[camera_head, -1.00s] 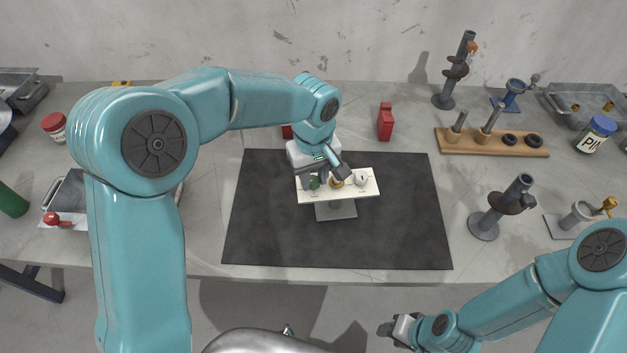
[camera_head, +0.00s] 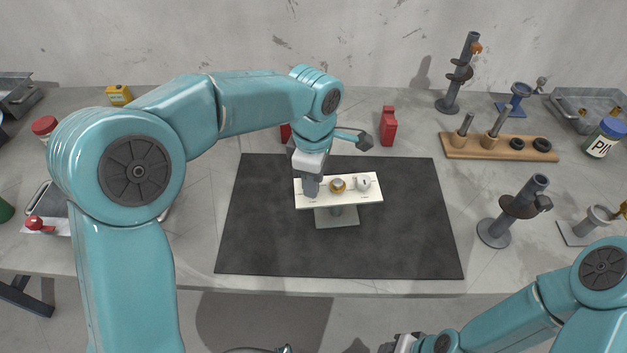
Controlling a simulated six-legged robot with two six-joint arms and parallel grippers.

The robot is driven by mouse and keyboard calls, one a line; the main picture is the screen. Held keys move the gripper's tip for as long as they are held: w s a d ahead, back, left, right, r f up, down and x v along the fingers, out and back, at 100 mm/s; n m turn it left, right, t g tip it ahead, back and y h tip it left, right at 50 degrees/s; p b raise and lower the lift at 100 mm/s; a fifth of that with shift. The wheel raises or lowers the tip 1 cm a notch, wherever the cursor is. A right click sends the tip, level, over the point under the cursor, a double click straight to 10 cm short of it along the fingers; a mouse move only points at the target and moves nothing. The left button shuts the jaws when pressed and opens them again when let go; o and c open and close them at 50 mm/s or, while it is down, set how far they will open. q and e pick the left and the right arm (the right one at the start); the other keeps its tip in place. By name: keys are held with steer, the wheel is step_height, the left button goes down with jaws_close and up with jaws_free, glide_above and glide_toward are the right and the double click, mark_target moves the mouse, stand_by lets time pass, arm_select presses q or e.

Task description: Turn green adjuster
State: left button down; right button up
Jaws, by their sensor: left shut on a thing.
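A white panel (camera_head: 325,202) on a grey stand (camera_head: 337,218) sits on the dark mat (camera_head: 400,240). The panel carries a brass-coloured knob (camera_head: 337,186) in the middle and a white knob (camera_head: 361,183) on the right. My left gripper (camera_head: 311,187) points down over the panel's left end and is shut on the green adjuster there. The adjuster itself is hidden behind the gripper. My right gripper (camera_head: 397,344) is low at the bottom edge, away from the panel and partly cut off; its jaws cannot be made out.
Red blocks (camera_head: 388,126) stand behind the mat. A wooden rack (camera_head: 497,146) with pegs and dark rings is at the right, near upright auger-like posts (camera_head: 455,75) (camera_head: 514,211). A yellow box (camera_head: 119,95) is at the back left. The mat's front part is clear.

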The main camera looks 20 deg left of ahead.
arm_select(q)
steer(key=shift+f+n, duration=0.1)
steer(key=shift+n, duration=0.9)
steer(key=c, duration=0.8)
jaws_free()
step_height(320, 180, up, 16)
steer(key=shift+r+p, duration=0.2)
steer(key=shift+p, duration=0.65)
steer(key=shift+r, duration=0.1)
